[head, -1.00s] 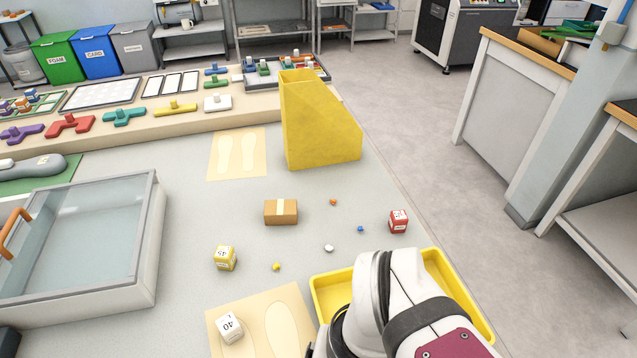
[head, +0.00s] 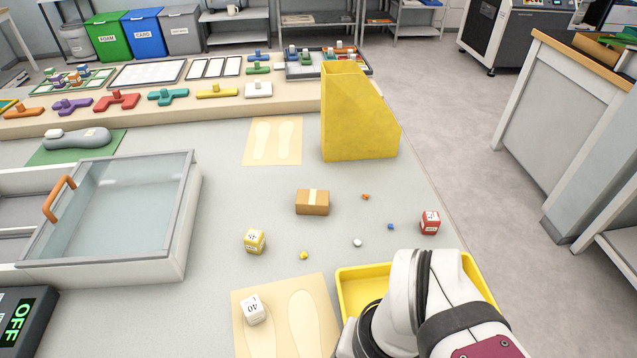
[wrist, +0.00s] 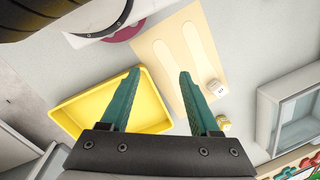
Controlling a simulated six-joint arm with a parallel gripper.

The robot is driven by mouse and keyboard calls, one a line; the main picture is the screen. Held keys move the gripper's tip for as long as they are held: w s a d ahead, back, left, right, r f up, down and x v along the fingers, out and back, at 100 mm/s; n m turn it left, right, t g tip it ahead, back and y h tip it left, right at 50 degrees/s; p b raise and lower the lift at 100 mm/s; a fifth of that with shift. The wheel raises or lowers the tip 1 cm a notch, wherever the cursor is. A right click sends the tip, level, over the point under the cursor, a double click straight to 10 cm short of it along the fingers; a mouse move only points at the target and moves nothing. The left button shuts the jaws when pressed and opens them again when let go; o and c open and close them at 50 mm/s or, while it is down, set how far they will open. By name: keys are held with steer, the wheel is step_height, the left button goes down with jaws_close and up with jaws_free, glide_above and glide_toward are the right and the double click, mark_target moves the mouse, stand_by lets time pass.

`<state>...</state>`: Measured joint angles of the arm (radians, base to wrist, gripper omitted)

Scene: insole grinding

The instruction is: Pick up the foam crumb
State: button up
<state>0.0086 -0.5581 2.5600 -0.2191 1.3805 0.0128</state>
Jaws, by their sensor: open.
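Several small crumbs lie loose on the grey table in the head view: an orange one (head: 365,197), a blue one (head: 390,227), a white one (head: 357,243) and a yellow one (head: 304,255). I cannot tell which is the foam crumb. My gripper (wrist: 157,88) shows in the wrist view with its two teal fingers spread and nothing between them. It is above the table near the yellow tray (wrist: 68,117). I cannot make out any crumb in the wrist view. In the head view my arm hides the gripper and part of the tray (head: 347,290).
A cardboard box (head: 312,203), a yellow cube (head: 254,241), a red cube (head: 430,222) and a white cube (head: 253,311) on an insole sheet (head: 280,330) surround the crumbs. A yellow holder (head: 360,125) stands behind. A glass-lidded case (head: 110,215) is at left.

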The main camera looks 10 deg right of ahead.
steer(key=w+r+m, duration=0.3)
steer(key=w+m, duration=0.2)
steer(key=w, duration=0.9)
steer(key=m, duration=0.9)
glide_above(304, 253)
steer(key=d, duration=0.3)
step_height(304, 253, down, 9)
steer(key=a+f, duration=0.1)
steer(key=f, duration=0.9)
steer(key=a+f, duration=0.1)
steer(key=f, duration=0.4)
steer(key=shift+s+a+f, duration=0.1)
steer(key=shift+a+f, duration=0.15)
steer(key=shift+a, duration=0.1)
jaws_close()
